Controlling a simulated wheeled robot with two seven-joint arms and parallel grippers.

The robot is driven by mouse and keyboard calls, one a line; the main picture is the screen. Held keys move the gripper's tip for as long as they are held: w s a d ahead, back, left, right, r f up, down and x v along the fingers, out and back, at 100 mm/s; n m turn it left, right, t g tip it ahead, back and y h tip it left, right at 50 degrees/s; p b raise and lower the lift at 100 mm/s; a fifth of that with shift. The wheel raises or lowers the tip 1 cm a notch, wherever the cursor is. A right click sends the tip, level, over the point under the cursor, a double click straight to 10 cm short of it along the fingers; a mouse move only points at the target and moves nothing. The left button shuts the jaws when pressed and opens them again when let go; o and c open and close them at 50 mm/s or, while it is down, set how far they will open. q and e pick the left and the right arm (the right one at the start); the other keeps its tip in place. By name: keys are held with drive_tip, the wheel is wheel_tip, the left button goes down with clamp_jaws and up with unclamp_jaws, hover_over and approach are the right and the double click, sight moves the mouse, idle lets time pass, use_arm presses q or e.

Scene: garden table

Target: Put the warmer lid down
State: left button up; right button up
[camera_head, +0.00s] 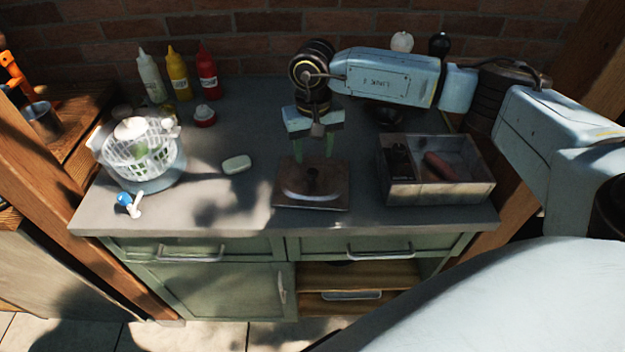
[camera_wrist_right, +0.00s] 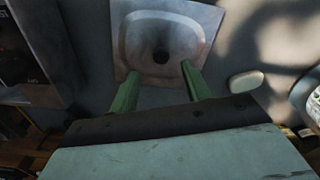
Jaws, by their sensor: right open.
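The warmer lid (camera_head: 331,194) is a square, brownish metal plate with a raised, rounded centre and a dark knob. It lies flat near the front middle of the counter; I cannot tell whether anything is under it. It also shows at the top of the right wrist view (camera_wrist_right: 197,22). My right gripper (camera_head: 314,157) is open and empty. Its green fingers point down just behind and above the lid, apart from each other. In the right wrist view the fingertips (camera_wrist_right: 160,74) sit on either side below the knob, not closed on it. My left gripper is not in view.
A divided wooden box (camera_head: 440,190) with dark and reddish items stands right of the lid. A soap-like bar (camera_head: 236,164), a white basket (camera_head: 140,155) and a blue-white small item (camera_head: 128,203) lie left. Sauce bottles (camera_head: 178,75) stand behind. The counter's front edge is close.

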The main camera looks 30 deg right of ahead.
sight(313, 171)
wheel_tip(313, 171, down, 6)
drive_tip(key=shift+r+p, duration=0.1)
drive_tip(key=shift+p, duration=0.3)
clamp_jaws()
